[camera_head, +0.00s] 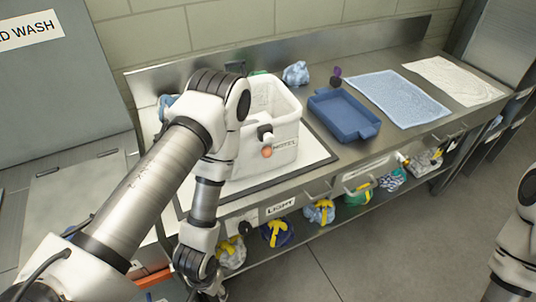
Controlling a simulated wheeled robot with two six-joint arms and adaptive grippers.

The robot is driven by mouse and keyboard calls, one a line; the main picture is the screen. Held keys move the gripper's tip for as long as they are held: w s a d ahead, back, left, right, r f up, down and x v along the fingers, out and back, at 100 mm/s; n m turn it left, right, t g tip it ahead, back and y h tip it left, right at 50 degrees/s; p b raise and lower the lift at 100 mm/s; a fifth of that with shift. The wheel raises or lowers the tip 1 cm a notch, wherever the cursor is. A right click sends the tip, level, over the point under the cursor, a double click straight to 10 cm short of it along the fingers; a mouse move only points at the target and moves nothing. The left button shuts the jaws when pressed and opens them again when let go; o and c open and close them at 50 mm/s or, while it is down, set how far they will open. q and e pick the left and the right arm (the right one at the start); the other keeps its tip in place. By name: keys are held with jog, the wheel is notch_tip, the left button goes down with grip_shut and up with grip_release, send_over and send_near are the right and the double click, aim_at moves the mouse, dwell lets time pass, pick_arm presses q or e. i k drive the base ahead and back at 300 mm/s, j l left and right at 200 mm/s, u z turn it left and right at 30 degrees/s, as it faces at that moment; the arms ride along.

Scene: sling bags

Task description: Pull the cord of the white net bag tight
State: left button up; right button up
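A whitish bag (235,258) with a yellow strip across it sits at the left end of the low shelf under the counter. It looks like the white net bag, but the mesh and the cord are too small to make out surely. My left arm reaches down in front of the counter. My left gripper (210,291) is at the bottom edge, just below and left of that bag. It is partly cut off, and its fingers cannot be made out. Only part of my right arm shows at the right edge; its gripper is out of view.
Several other bags with yellow strips, including a dark blue one (278,233), line the low shelf (300,245). A white bin (285,135), a blue tray (345,117) and a light blue cloth (398,98) are on the counter. The floor (390,255) in front is clear.

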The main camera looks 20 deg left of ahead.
aim_at(266, 152)
jog(key=i+l+u, duration=0.1)
jog(key=l+u, duration=0.2)
jog(key=l, duration=0.55)
jog(key=l+u, duration=0.3)
jog(key=l, duration=0.55)
